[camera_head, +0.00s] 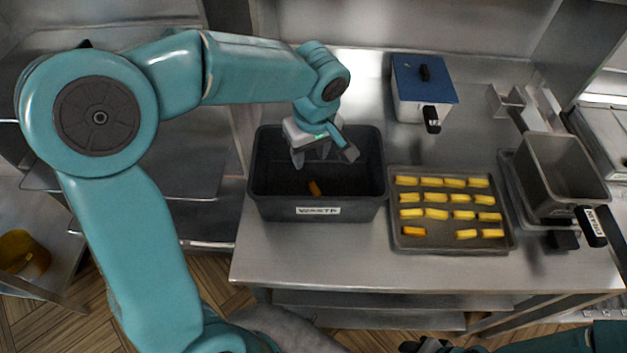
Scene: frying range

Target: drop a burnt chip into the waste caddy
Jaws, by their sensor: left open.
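The waste caddy (345,207) is a dark grey open bin labelled "WASTA" or similar, at the middle of the steel counter. One orange-brown chip (315,188) lies inside it, on the floor of the bin. My left gripper (324,156) is over the caddy's opening with its fingers apart and nothing between them. A dark tray (440,244) right of the caddy holds rows of yellow chips (436,213). One chip (413,231) at its front left is more orange, with a gap beside it. Part of my right arm's end (425,346) shows at the bottom edge; its fingers are unclear.
A white container with a blue lid (424,78) and black handle stands behind the tray. A grey fryer basket or pan (562,172) with a long handle stands at the right. The counter front (330,252) is clear. A yellow bucket (24,254) is at far left.

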